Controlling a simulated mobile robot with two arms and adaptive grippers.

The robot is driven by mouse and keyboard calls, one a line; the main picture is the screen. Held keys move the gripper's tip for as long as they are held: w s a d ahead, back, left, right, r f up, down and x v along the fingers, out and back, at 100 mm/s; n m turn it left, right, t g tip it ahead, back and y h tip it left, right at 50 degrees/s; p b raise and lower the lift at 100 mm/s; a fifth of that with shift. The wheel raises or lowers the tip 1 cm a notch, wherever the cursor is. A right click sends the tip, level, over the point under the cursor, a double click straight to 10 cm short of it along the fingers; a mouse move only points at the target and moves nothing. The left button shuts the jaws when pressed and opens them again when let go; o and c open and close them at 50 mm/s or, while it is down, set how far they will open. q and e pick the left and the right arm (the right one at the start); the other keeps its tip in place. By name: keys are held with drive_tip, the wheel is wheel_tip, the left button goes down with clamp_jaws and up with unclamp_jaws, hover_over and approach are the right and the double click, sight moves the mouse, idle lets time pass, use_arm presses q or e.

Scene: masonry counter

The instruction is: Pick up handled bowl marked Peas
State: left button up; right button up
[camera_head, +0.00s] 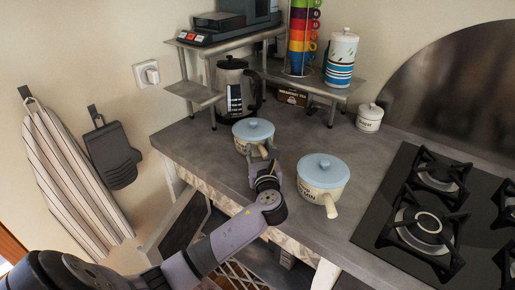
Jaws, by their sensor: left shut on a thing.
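Two cream handled bowls with light blue lids stand on the grey counter. The farther handled bowl (240,147) stands at the left, its handle pointing toward the front. The nearer handled bowl (311,192) stands to its right, its handle pointing to the front right. Both bear dark lettering too small to read, so I cannot tell which is marked Peas. My left gripper (264,161) is at the farther bowl's handle and shut on it, hiding part of the handle. That bowl looks upright; I cannot tell whether it is lifted. My right gripper is not in view.
A black gas hob (377,222) lies at the right. A metal kettle (236,88) and a lidded white canister (369,119) stand behind the bowls. A metal shelf (337,91) holds stacked colored cups (299,41) and a tall jar (341,56). The counter's front left edge runs under my left arm.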

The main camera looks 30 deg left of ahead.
use_arm(q)
clamp_jaws()
idle(0.3)
drive_tip(key=shift+r, duration=0.1)
